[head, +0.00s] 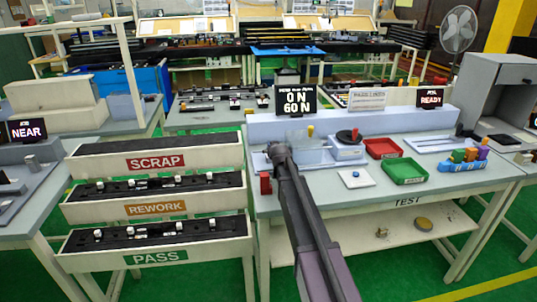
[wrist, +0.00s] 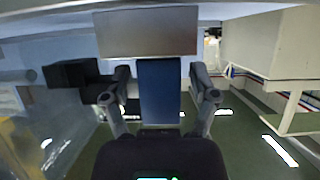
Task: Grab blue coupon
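A dark blue flat strip (wrist: 160,95), which looks like the blue coupon, lies in the middle of the wrist view. It reaches from a grey-brown plate (wrist: 146,32) down towards my palm. My gripper (wrist: 160,72) is open, with one finger on each side of the strip and a narrow gap showing on both sides. In the head view my gripper (head: 279,152) is over the left part of the TEST bench (head: 325,185), beside a grey fixture (head: 310,157). The coupon cannot be made out in the head view, where my arm covers part of the fixture.
A black block (wrist: 75,74) is left of my fingers in the wrist view. The bench holds a red block (head: 265,183), a red bin (head: 383,148), a green bin (head: 403,170) and a white tile (head: 356,178). A force display (head: 295,101) stands behind. Racks (head: 155,205) are left.

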